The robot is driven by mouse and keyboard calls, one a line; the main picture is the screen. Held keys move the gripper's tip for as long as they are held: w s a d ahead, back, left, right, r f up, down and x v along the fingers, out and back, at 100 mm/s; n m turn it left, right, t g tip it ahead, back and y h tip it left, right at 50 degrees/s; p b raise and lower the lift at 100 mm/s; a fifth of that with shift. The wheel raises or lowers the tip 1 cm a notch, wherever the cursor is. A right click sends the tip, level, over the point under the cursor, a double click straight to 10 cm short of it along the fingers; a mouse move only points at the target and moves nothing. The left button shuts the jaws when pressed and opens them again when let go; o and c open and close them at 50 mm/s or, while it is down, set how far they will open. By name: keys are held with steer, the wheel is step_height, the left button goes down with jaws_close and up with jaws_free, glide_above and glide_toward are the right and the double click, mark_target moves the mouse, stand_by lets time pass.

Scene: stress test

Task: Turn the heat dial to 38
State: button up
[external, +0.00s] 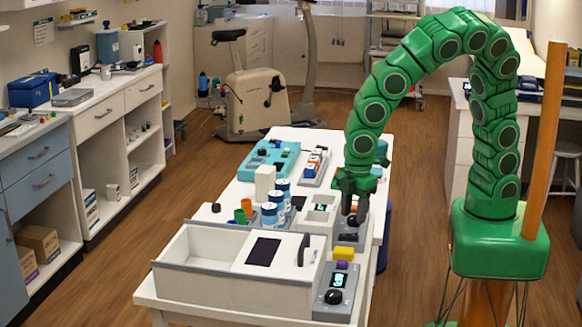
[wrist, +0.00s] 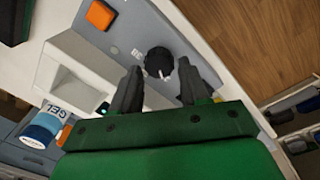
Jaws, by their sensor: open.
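A black dial (wrist: 158,62) with a white pointer mark sits on a grey panel (wrist: 170,22) in the wrist view. Small pale markings beside it are too small to read surely. My gripper (wrist: 160,84) is open, its two dark fingers at either side of the dial's near edge; I cannot tell whether they touch it. In the external view my gripper (external: 354,212) points down over a grey control unit (external: 346,246) with a lit display, and its fingers partly hide the unit. Another grey unit (external: 324,308) nearer the camera has a black dial (external: 333,297) and a lit display.
A large white bin-like housing (external: 215,287) fills the table's front left. Blue-and-white gel bottles (external: 269,215) stand left of my gripper, with orange and green cups beside them. A yellow block (external: 344,253) lies close to the gripper. A teal unit (external: 262,160) is farther back.

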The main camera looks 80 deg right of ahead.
steer(key=shift+f, duration=0.6)
steer(key=shift+c, duration=0.3)
steer(key=c, duration=0.7)
